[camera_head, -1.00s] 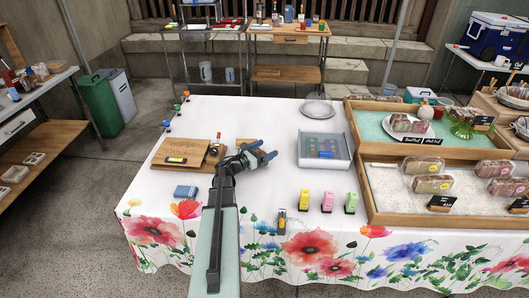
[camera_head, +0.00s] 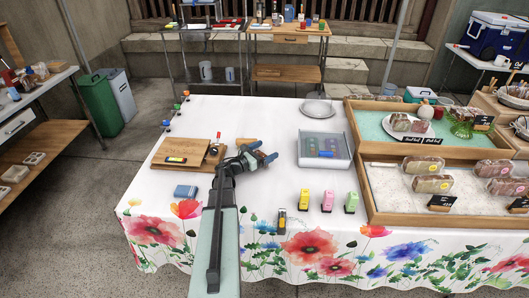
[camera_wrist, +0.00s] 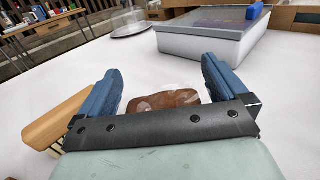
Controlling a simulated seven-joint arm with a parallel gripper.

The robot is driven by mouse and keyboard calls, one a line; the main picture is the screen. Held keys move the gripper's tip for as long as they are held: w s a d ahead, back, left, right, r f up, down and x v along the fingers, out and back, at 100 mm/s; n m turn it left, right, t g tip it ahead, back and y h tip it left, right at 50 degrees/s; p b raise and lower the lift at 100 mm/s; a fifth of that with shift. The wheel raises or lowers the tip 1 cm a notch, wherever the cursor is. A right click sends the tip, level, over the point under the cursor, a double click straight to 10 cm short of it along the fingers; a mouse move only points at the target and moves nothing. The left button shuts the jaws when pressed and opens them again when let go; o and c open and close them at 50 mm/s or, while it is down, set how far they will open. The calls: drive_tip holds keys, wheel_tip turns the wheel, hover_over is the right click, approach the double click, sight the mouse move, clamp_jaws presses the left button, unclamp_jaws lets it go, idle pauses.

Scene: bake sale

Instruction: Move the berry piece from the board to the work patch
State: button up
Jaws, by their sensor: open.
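A brown wrapped piece (camera_wrist: 168,100) shows between my fingers in the wrist view, partly hidden by the gripper body; I cannot tell for sure that it is the berry piece, or what it rests on. My gripper (camera_wrist: 163,78) is open around it, with a finger on each side. In the head view my gripper (camera_head: 264,152) is low over the table's middle and hides this piece. I cannot make out a marked work patch.
A clear-lidded box (camera_head: 340,150) stands right of my gripper, with a plate (camera_head: 318,108) behind it. Yellow, pink and green stampers (camera_head: 328,201) stand near the front. Wooden display trays (camera_head: 365,205) fill the right side. White cloth is clear at the back left.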

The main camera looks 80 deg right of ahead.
drive_tip(key=shift+v, duration=2.7)
